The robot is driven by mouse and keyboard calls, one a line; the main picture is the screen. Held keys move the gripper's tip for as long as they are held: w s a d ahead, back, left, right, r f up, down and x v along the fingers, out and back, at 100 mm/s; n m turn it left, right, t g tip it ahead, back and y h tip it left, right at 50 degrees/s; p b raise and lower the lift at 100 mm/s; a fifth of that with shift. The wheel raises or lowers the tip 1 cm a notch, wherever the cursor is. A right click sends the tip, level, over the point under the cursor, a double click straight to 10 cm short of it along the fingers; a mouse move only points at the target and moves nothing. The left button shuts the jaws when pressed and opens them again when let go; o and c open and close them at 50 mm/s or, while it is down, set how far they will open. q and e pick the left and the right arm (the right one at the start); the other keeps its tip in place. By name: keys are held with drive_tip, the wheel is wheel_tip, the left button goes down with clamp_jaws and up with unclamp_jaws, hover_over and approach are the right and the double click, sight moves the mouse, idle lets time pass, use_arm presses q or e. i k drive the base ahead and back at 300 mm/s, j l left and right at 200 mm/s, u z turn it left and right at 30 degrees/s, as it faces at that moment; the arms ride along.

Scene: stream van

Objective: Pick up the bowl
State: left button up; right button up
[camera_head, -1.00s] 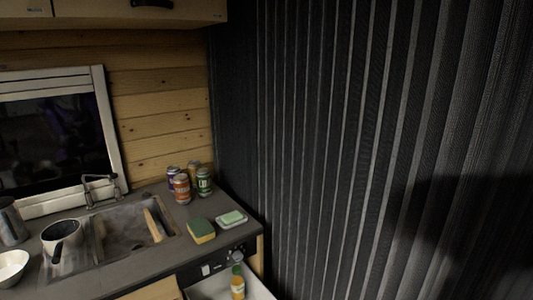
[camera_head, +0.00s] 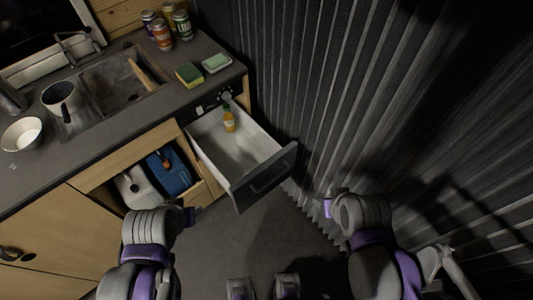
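The white bowl (camera_head: 22,135) stands upright on the dark counter at the far left, just left of a metal mug. It looks empty. My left arm (camera_head: 150,228) comes up from the bottom left, in front of the open cabinet below the counter. My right arm (camera_head: 362,212) comes up at the lower right, near the dark curtain. Both arms are well away from the bowl. I cannot make out the fingers of either gripper clearly. I see nothing held.
A drawer (camera_head: 268,169) stands pulled out, with an orange bottle (camera_head: 229,119) inside. Several cans, a sponge (camera_head: 189,75) and a soap dish (camera_head: 216,63) are on the right counter. Open floor (camera_head: 262,235) lies before the drawer.

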sight(9, 139)
drive_tip(key=u, duration=1.85)
drive_tip(key=i+j+z, duration=0.2)
drive_tip(key=i+j, duration=0.15)
drive_tip(key=i+j+z, duration=0.45)
drive_tip(key=j, duration=0.45)
drive_tip(key=i+l, duration=0.05)
drive_tip(key=i, duration=0.05)
